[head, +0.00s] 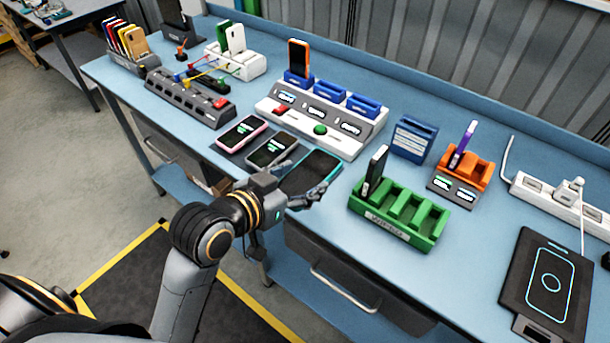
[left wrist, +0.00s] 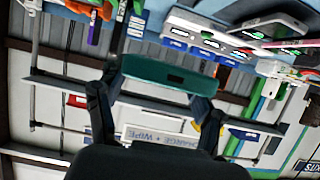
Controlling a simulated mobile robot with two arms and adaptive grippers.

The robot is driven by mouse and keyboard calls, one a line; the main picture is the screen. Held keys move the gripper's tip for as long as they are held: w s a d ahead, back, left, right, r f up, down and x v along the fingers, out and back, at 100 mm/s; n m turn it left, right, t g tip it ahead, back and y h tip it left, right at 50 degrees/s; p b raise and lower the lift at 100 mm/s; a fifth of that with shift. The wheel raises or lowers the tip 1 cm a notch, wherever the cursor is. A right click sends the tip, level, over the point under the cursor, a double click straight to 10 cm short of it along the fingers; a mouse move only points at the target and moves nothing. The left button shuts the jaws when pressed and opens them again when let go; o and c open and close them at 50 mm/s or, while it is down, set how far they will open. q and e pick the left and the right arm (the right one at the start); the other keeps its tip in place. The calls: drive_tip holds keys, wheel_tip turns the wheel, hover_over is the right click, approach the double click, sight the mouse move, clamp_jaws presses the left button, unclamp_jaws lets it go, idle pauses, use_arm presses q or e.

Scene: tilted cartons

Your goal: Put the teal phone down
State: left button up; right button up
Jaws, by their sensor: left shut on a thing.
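The teal phone (head: 314,170) has a dark screen facing up and a teal edge. It is near the table's front edge, beside a grey-framed phone. My left gripper (head: 303,184) is shut on its near end. In the left wrist view the teal phone (left wrist: 168,73) spans between the two dark fingers. Whether the phone touches the tabletop I cannot tell. My right gripper is not in view.
On the blue table (head: 470,265), a pink phone (head: 242,133) and a grey-framed phone (head: 272,149) lie to the left. A white charging dock (head: 330,140) stands behind, a green rack (head: 400,215) to the right. A black charging pad (head: 548,285) lies far right.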

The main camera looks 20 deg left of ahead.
sight(302, 160)
use_arm(q)
drive_tip(key=shift+w+a+f+b, duration=0.15)
drive_tip(key=shift+w+f+b, duration=0.4)
drive_tip(key=shift+b, duration=0.2)
drive_tip(key=w, duration=0.2)
drive_tip(key=w+a+f, duration=0.1)
drive_tip(key=w, duration=0.1)
drive_tip(key=w+a+f+p, duration=0.1)
drive_tip(key=w, duration=0.2)
drive_tip(key=shift+f, duration=0.25)
drive_tip(key=w+f, duration=0.2)
drive_tip(key=w+a+f, duration=0.1)
drive_tip(key=f, duration=0.2)
drive_tip(key=shift+w, duration=0.4)
drive_tip(key=f, duration=0.1)
drive_tip(key=f+p, duration=0.1)
drive_tip(key=f, duration=0.1)
drive_tip(key=shift+w+a+p, duration=0.15)
drive_tip(key=shift+w+p, duration=0.15)
drive_tip(key=shift+w, duration=0.05)
drive_tip(key=shift+f, duration=0.3)
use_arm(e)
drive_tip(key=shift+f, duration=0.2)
use_arm(q)
drive_tip(key=shift+f, duration=0.15)
drive_tip(key=o, duration=1.4)
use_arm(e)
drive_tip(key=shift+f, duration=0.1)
